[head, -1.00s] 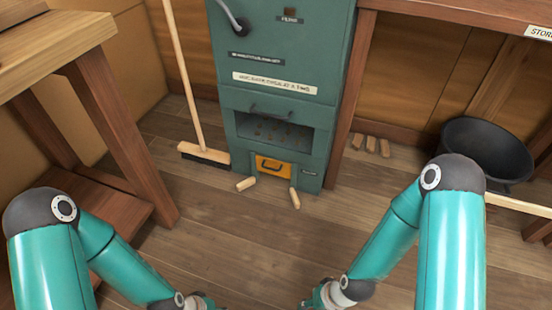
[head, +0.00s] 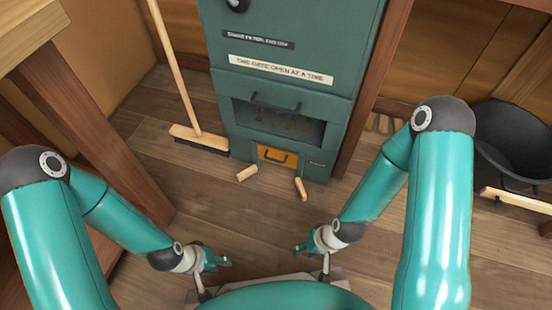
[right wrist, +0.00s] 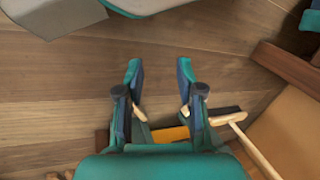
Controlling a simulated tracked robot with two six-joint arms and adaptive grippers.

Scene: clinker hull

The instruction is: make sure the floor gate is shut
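The floor gate appears to be the orange panel (head: 268,153) with a dark handle, low at the foot of the green cabinet (head: 215,95). I cannot tell whether it is fully shut. The orange panel also shows in the right wrist view (right wrist: 170,134), partly hidden behind my gripper. My left gripper (head: 228,262) is above the floor in front of the cabinet, well short of the panel. I cannot make out its finger gap. My right gripper (head: 298,248) is also short of the panel; in the right wrist view its fingers (right wrist: 160,75) are apart with nothing between them.
Wooden blocks (head: 247,173) and (head: 300,188) lie on the floor just in front of the cabinet. A broom (head: 198,138) leans on its left. A black tub (head: 512,145) stands at right, a wooden bench (head: 75,105) at left. The floor before the cabinet is otherwise clear.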

